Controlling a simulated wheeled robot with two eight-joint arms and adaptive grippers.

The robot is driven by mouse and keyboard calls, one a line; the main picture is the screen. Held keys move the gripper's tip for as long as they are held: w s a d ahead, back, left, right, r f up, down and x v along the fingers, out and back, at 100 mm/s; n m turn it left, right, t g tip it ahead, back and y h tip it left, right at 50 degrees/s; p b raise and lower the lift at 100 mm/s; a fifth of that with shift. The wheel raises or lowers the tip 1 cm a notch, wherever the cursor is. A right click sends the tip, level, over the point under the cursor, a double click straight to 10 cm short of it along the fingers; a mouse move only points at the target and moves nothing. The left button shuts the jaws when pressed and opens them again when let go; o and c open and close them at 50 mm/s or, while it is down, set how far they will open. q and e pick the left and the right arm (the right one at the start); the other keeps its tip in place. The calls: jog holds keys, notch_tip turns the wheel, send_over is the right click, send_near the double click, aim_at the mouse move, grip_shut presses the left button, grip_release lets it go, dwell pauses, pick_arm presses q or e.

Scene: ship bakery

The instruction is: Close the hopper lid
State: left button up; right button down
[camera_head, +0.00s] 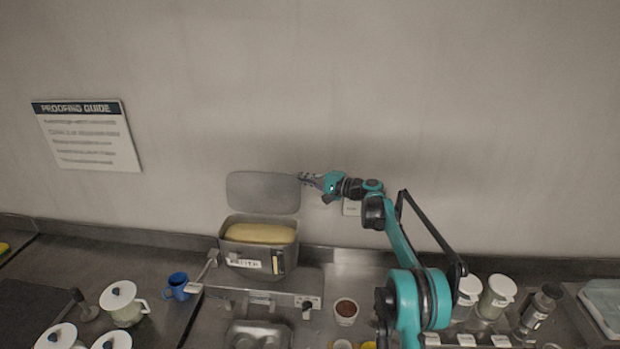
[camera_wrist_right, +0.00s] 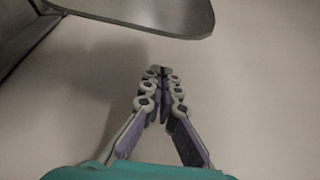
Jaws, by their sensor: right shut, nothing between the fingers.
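The hopper (camera_head: 258,262) is a grey metal box with a label on its front and pale yellow dough (camera_head: 260,233) inside. Its lid (camera_head: 262,192) is a grey rounded panel standing open, upright behind the box. My right gripper (camera_head: 306,179) is at the right edge of the lid; in the head view I cannot tell whether they touch. In the right wrist view the gripper (camera_wrist_right: 160,72) is shut and empty, its fingertips below the lid's edge (camera_wrist_right: 150,14) with a gap in the picture. My left gripper is not in view.
A blue mug (camera_head: 178,286) stands left of the hopper, and a cup of brown contents (camera_head: 346,311) stands right of it. White-lidded jars (camera_head: 122,303) stand at the left, and more jars (camera_head: 497,296) at the right. A wall (camera_head: 400,90) rises behind the counter.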

aim_at(288, 180)
jog(key=shift+s+a+r+p, duration=0.1)
jog(key=shift+s+a+p, duration=0.2)
jog(key=shift+a, duration=0.35)
jog(key=shift+s+a+r+p, duration=0.15)
jog(key=shift+s+a, duration=0.2)
jog(key=shift+a, duration=0.35)
jog(key=shift+s+a+r+p, duration=0.1)
jog(key=shift+s+a+p, duration=0.2)
jog(key=shift+a, duration=0.35)
jog(key=shift+f, duration=0.1)
